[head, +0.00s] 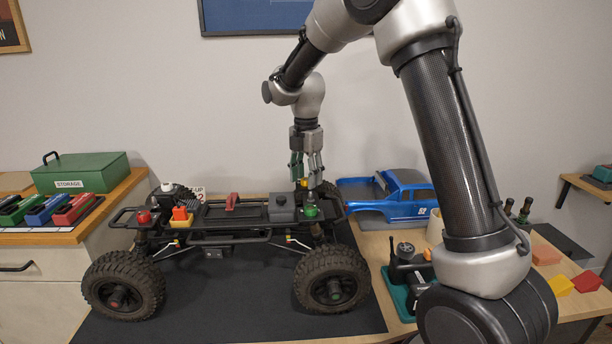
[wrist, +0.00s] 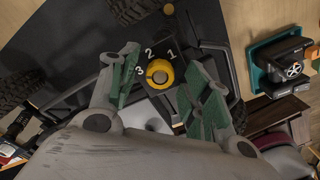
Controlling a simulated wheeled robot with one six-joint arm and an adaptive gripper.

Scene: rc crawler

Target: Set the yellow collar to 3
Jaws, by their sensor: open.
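The yellow collar (wrist: 159,74) is a round ring on the crawler's chassis, seen from above in the wrist view. White numbers 3, 2 and 1 stand on the dark plate around it, with 3 on the left, 2 at the upper left and 1 at the upper right. Which number the collar points to is too small to tell. My gripper (wrist: 163,62) is open, with one green-padded finger left of the collar and one to its right. I see no clear contact. In the head view my gripper (head: 307,182) reaches down over the chassis's right end, partly hiding the collar.
The crawler chassis (head: 222,214) stands on a black mat (head: 235,325). A green knob (head: 311,211) sits near my fingers. A blue truck body (head: 399,200) lies behind on the right. A green storage box (head: 85,173) is at far left. A teal stand (wrist: 281,65) is to the right.

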